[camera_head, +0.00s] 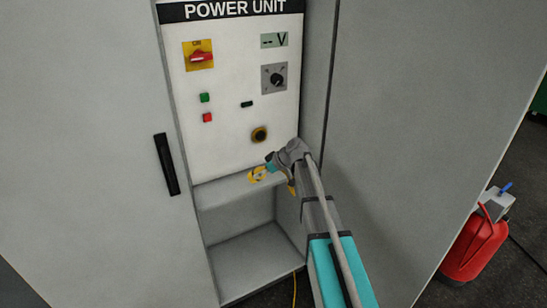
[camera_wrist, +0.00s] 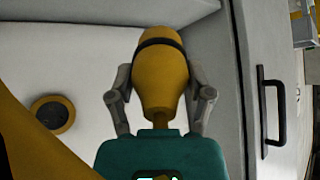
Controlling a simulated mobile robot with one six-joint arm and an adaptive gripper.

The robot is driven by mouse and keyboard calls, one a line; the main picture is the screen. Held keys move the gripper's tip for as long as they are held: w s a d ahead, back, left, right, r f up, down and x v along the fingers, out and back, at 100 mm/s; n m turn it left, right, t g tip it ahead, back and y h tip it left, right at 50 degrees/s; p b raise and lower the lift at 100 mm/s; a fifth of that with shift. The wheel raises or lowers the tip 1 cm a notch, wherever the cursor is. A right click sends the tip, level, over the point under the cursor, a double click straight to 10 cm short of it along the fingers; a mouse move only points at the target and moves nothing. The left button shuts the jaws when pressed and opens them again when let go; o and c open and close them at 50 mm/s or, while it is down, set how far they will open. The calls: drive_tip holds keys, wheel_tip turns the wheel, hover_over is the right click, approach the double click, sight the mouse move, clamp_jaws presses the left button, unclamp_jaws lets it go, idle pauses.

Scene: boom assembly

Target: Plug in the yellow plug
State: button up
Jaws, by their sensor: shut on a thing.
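The yellow plug (camera_wrist: 160,75), with a black band around it, is between the two fingers of my gripper (camera_wrist: 161,88) in the wrist view. My gripper is shut on it. In the head view my gripper (camera_head: 272,164) is just below and right of the round yellow-rimmed socket (camera_head: 260,134), in front of the panel's lower edge. A yellow part of the plug (camera_head: 257,174) shows at the fingertips there. The socket also shows in the wrist view (camera_wrist: 53,115), left of the plug and apart from it. The plug's front end is not clearly visible.
The white power unit panel (camera_head: 228,120) carries a red switch (camera_head: 199,55), a dial (camera_head: 274,78) and small buttons. A grey ledge (camera_head: 225,190) lies below it. Grey cabinet doors (camera_head: 90,130) stand open on both sides. A red extinguisher (camera_head: 474,246) stands at right.

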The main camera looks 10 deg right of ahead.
drive_tip(key=w+d+r+m+t+h+b, duration=0.2)
drive_tip(key=w+d+m+t+b, duration=0.5)
drive_tip(key=t, duration=0.5)
drive_tip(key=shift+w+r+m+t+h+b, duration=0.35)
drive_tip(key=shift+w+r+m+b, duration=0.45)
drive_tip(key=shift+w, duration=0.6)
drive_tip(key=shift+w+a+f, duration=0.1)
drive_tip(key=shift+w+f, duration=0.05)
drive_tip(key=shift+x, duration=2.75)
drive_tip(key=shift+w+a, duration=0.2)
drive_tip(key=shift+w, duration=0.4)
drive_tip(key=o, duration=1.3)
drive_tip(key=shift+s, duration=0.1)
